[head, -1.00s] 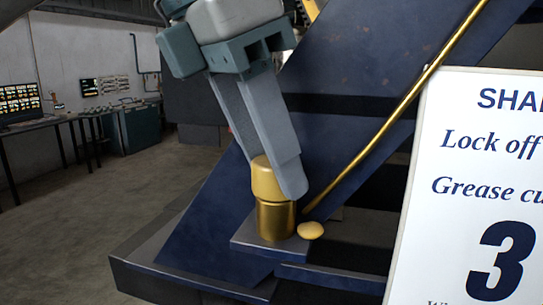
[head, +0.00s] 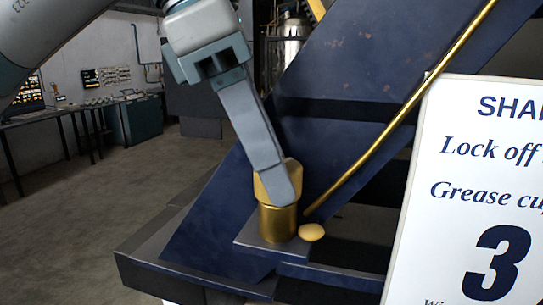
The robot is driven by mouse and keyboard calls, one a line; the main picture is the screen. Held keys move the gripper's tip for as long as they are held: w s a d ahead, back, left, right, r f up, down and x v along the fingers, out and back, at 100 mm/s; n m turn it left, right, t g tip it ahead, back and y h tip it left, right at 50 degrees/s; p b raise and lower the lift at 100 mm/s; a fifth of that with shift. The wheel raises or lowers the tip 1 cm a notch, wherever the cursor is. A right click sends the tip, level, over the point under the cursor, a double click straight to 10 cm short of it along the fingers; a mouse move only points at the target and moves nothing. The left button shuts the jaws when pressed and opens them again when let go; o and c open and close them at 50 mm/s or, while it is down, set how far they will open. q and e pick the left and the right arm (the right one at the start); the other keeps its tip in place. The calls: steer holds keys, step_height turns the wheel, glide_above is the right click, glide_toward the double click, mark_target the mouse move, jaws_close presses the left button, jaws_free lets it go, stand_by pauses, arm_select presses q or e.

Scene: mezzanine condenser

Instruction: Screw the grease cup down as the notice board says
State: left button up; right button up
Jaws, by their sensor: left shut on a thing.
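The brass grease cup (head: 278,222) stands upright on a small ledge (head: 262,250) of the dark blue frame. My left gripper (head: 276,190) comes down from the upper left and is shut on the cup's cap; one finger covers part of the cap. The notice board (head: 475,190) at the right is white with dark blue print. It shows "Lock off", "Grease cu…" and a large 3; its right side and lower lines are cut off. My right gripper is not in view.
A thin brass pipe (head: 400,115) slants up to the right from near the cup. A blob of yellow grease (head: 311,232) sits beside the cup's base. The blue sloping beam (head: 330,130) rises close behind. Open floor (head: 95,225) lies at the left.

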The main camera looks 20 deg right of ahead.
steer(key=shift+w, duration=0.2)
arm_select(q)
steer(key=o, duration=1.1)
steer(key=shift+c, duration=0.2)
steer(key=shift+s+a+r, duration=0.1)
steer(key=shift+s, duration=0.05)
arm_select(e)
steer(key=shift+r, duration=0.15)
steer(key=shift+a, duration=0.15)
arm_select(q)
steer(key=shift+p+v, duration=0.6)
steer(key=shift+v, duration=0.25)
steer(key=p+v, duration=0.3)
steer(key=v, duration=0.3)
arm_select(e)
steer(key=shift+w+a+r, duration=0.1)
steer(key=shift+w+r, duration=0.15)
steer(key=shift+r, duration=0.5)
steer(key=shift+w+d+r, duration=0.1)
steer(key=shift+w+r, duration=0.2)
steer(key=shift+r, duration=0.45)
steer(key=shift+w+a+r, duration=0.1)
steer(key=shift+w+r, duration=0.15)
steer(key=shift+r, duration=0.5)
